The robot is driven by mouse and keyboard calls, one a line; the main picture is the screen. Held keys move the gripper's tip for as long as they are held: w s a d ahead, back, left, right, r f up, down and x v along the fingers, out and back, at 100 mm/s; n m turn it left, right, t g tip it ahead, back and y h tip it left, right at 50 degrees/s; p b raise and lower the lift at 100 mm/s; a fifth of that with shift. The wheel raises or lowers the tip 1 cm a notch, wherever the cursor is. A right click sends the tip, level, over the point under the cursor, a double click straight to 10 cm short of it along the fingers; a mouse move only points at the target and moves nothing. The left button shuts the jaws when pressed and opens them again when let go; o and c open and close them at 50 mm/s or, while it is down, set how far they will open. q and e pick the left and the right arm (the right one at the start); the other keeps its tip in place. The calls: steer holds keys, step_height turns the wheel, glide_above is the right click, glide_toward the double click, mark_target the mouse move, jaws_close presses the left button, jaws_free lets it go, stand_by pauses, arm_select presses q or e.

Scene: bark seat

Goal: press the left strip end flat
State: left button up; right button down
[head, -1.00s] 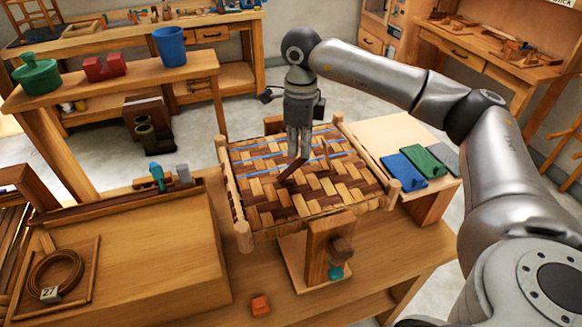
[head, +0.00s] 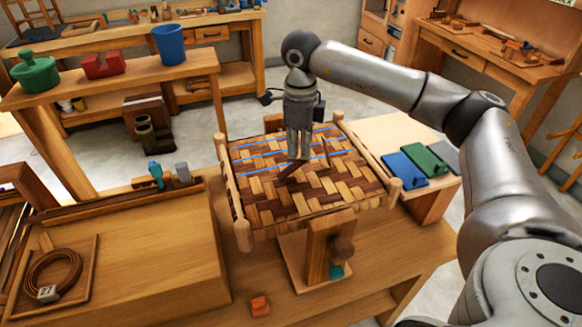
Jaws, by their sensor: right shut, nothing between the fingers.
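The woven bark seat (head: 305,199) is a frame of light wooden rails filled with light and dark brown strips, with blue lines across its far part. The left strip end (head: 289,172) is a dark piece that slants up from the weave at a low angle. A second strip end (head: 325,147) sticks up to its right. My right gripper (head: 299,157) points down with its fingers together, at the upper tip of the left strip end. It looks close to or touching that tip; I cannot tell which. My left gripper is out of view.
The seat stands on a wooden bench, with a wooden post (head: 328,250) at its near side. Blue (head: 404,169) and green (head: 429,160) pieces lie on the board at right. A coil of strip (head: 52,273) lies at left, a small orange block (head: 260,305) in front.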

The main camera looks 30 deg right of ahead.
mark_target(299, 162)
steer(key=shift+f+b, duration=1.6)
steer(key=shift+f, duration=0.9)
steer(key=shift+r, duration=0.1)
step_height(299, 162, up, 8)
steer(key=p, duration=0.5)
